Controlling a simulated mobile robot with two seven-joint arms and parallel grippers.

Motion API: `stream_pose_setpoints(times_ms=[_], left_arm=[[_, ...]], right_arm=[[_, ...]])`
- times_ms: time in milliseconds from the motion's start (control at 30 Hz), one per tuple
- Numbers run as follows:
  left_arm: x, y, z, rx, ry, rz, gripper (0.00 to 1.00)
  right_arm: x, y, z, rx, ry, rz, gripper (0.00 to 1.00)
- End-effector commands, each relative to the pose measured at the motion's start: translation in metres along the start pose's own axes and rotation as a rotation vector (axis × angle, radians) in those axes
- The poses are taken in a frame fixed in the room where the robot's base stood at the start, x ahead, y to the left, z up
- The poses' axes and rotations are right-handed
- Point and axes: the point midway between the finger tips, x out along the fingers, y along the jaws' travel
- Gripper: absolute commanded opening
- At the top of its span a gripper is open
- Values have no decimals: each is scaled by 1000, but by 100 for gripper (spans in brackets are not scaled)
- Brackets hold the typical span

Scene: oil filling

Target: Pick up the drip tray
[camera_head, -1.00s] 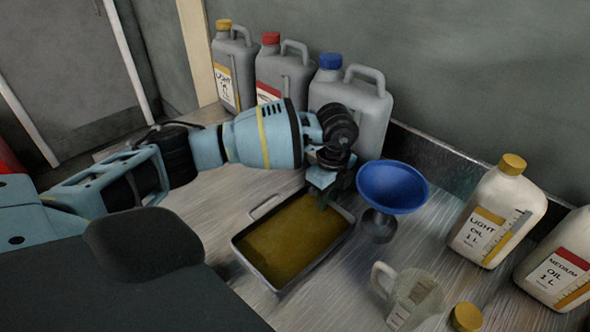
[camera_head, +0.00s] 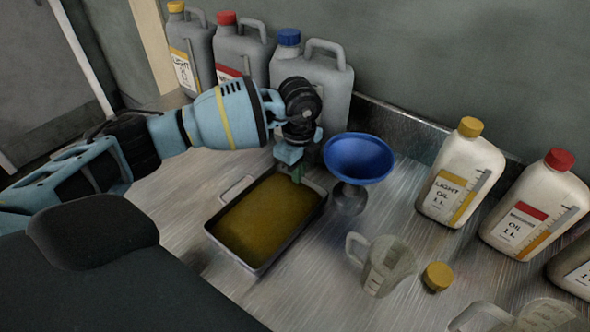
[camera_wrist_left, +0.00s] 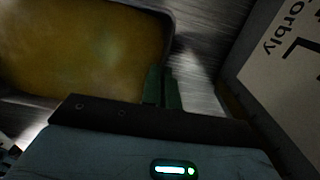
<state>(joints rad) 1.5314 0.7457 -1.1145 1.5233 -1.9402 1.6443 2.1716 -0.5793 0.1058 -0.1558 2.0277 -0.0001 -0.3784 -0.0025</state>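The drip tray (camera_head: 231,256) is a shallow dark rectangular pan holding brownish-yellow oil. It lies at the middle of the metal bench in the head view, with a wire handle at its left end. My left gripper (camera_head: 297,172) points down at the tray's far right edge. In the left wrist view its green fingers (camera_wrist_left: 163,88) are close together at the tray's rim (camera_wrist_left: 172,40). They appear shut on the tray's edge or handle; the grip point itself is hidden. I cannot tell whether the tray is clear of the bench. My right gripper is not in view.
A blue funnel (camera_head: 358,158) stands close right of the tray. Grey canisters (camera_head: 321,89) line the wall behind my left arm. A clear jug (camera_head: 386,268), a loose yellow cap (camera_head: 437,277) and white oil bottles (camera_head: 459,174) (camera_head: 530,211) stand to the right.

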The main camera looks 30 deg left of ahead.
Motion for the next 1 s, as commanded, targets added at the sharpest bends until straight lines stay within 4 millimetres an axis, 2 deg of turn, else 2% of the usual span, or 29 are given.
stream_pose_setpoints(times_ms=[500,767,1000], left_arm=[[-32,1,0,0,0,-1,0],[-33,18,-9,2,1,-2,0],[-35,43,-22,3,0,0,0]], right_arm=[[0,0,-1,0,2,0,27],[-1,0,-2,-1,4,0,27],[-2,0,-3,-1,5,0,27]])
